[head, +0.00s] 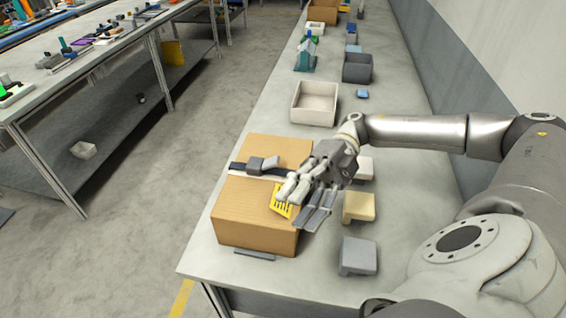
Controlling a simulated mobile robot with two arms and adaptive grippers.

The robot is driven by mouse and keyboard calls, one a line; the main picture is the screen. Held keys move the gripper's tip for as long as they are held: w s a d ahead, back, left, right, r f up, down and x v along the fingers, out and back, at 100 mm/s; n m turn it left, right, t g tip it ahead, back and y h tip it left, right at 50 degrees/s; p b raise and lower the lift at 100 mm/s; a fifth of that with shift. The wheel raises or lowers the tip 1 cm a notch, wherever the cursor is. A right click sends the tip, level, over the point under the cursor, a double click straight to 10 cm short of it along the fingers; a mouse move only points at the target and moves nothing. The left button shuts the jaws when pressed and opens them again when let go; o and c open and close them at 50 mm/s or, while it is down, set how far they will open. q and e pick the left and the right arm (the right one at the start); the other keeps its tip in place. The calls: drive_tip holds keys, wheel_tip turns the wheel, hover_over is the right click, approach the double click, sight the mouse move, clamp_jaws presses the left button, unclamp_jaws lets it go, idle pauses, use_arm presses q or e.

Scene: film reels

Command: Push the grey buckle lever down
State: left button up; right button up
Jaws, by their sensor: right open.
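The grey buckle (255,164) sits on top of a cardboard box (250,216), on a dark strap (236,167) that runs across the box. Its lighter grey lever (271,161) slants up on the buckle's right side. My right gripper (303,205) is open over the right side of the box top, to the right of and nearer than the lever, apart from it. Its fingers partly cover a yellow label (281,205) on the box. Whether they touch the box is unclear. My left gripper is out of view.
The box stands on a long grey table (205,261) near its left edge. A white tray (314,103) and a dark grey bin (357,68) stand farther back. A cream block (358,207) and a grey block (358,256) lie to the right. A wall (470,50) runs along the right.

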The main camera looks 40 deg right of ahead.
drive_tip(key=w+d+m+t+y, duration=0.2)
drive_tip(key=m+t+y, duration=0.15)
drive_tip(key=m, duration=0.35)
drive_tip(key=m+t+h+b, duration=0.1)
drive_tip(key=m+t+h, duration=0.7)
drive_tip(key=m+t, duration=0.9)
approach(283, 172)
wheel_tip(283, 172, up, 4)
drive_tip(key=m+g, duration=0.2)
drive_tip(key=x, duration=0.3)
drive_tip(key=p+x, duration=0.1)
drive_tip(key=x, duration=0.6)
drive_tip(key=shift+w+d+r, duration=0.2)
drive_tip(key=shift+d+r, duration=0.1)
drive_tip(key=shift+r, duration=0.1)
